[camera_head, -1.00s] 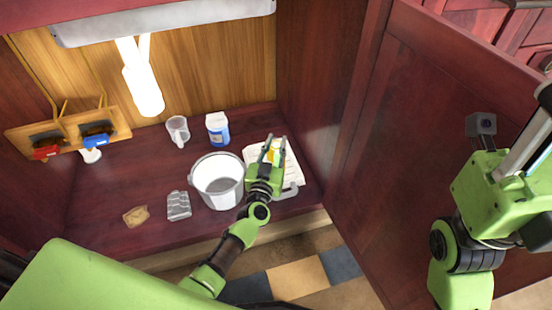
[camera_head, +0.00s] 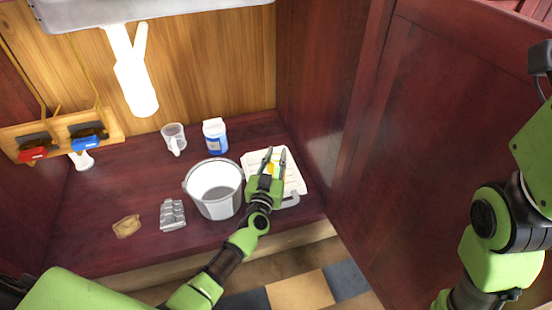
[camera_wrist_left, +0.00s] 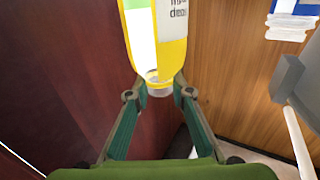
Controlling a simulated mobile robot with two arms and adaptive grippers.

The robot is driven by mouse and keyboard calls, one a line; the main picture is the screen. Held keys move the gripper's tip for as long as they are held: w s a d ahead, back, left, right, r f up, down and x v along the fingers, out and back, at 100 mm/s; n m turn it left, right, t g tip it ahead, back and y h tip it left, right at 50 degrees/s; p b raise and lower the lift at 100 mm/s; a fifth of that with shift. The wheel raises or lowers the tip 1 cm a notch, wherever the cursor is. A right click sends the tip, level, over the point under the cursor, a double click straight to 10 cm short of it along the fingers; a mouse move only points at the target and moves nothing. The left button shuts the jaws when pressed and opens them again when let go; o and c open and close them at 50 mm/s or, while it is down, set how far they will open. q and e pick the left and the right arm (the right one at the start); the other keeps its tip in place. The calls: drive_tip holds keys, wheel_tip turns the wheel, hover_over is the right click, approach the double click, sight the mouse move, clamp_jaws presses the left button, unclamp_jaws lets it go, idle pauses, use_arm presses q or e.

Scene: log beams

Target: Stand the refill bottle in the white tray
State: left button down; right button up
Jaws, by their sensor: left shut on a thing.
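The white tray (camera_head: 294,180) lies at the right end of the dark red cabinet floor, ribbed and partly covered by my left gripper (camera_head: 275,152). The refill bottle is yellow and white; a small yellow part (camera_head: 270,168) shows between the fingers in the head view. In the left wrist view the bottle (camera_wrist_left: 170,45) extends up from between the fingers of my left gripper (camera_wrist_left: 160,93), its narrow clear end toward the palm. The left gripper is shut on it. The bottle's far end is out of frame, and whether it touches the tray is not clear.
A grey bucket (camera_head: 214,190) stands just left of the gripper. A blue-labelled white container (camera_head: 215,136) and a clear jug (camera_head: 174,139) stand behind. A silver tray-like piece (camera_head: 172,214) and a tan cloth (camera_head: 127,226) lie left. The cabinet side wall (camera_head: 318,90) bounds the right.

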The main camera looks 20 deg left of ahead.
use_arm(q)
drive_tip(key=c, duration=2.2)
unclamp_jaws()
drive_tip(key=shift+f, duration=0.15)
drive_tip(key=o, duration=0.4)
